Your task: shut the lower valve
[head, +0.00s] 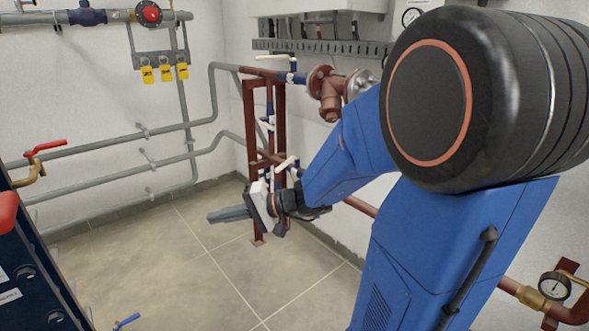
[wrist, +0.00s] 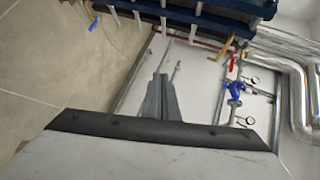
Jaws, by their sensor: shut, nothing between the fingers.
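My gripper (head: 214,216) is shut and empty, in mid-air at the middle of the head view, pointing left. In the wrist view its fingers (wrist: 161,80) are together. Several valves show, and I cannot tell for sure which is the lower valve. In the head view, a white-handled valve (head: 287,163) is on the lower red-brown pipe, just above my wrist. Another white handle (head: 272,57) is on the upper pipe. A red lever valve (head: 46,147) is at the left, and a blue lever (head: 127,321) is low at the bottom edge. My gripper appears apart from all of them.
The dark blue plate exchanger (head: 35,275) stands at the left edge; its blue frame (wrist: 190,22) tops the wrist view. Grey pipes (head: 110,139) run along the wall. A red-brown stand (head: 252,165) is behind my gripper. The tiled floor (head: 170,265) between is clear.

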